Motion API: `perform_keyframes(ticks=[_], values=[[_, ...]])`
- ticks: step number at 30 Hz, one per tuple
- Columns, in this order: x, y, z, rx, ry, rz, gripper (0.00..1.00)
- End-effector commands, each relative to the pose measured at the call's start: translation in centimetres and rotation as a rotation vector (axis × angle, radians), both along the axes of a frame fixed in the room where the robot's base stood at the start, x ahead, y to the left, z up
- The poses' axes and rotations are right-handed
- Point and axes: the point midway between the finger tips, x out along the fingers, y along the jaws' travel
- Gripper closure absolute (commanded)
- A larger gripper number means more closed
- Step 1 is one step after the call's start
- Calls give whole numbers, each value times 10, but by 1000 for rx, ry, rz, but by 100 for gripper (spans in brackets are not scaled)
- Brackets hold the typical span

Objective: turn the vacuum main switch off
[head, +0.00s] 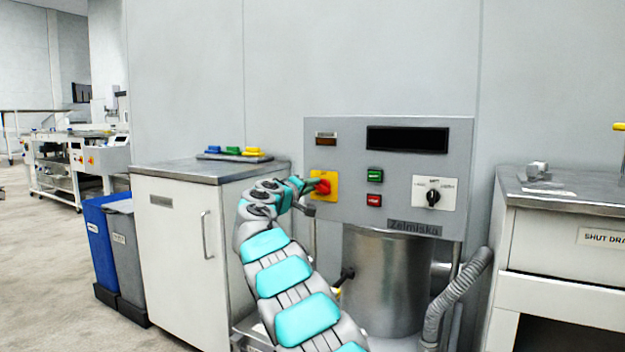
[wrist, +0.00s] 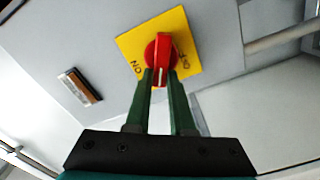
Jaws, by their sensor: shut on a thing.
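The main switch is a red rotary knob (wrist: 161,58) on a yellow plate (wrist: 188,42) marked ON and OFF in the wrist view. In that view ON is at the plate's lower left and OFF at its right. The knob also shows in the head view (head: 323,187) on the left of the grey control panel (head: 345,205). My gripper (wrist: 162,80) has its two green fingers shut on the red knob, one on each side of its handle. The knob's white mark points down between the fingers, towards my gripper's base.
The panel also carries a dark display (head: 407,139), a green button (head: 375,174), a red button (head: 374,200) and a black selector (head: 433,197). A steel drum (head: 385,290) hangs below. A cabinet (head: 170,245) stands left, a counter (head: 560,192) right.

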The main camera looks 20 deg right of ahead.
Motion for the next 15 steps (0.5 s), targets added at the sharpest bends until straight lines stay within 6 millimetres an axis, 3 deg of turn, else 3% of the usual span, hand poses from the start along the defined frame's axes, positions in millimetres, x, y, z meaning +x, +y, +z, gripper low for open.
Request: perform_keyframes(ticks=[15], values=[[2, 2, -4, -251, 321, 2, 100]])
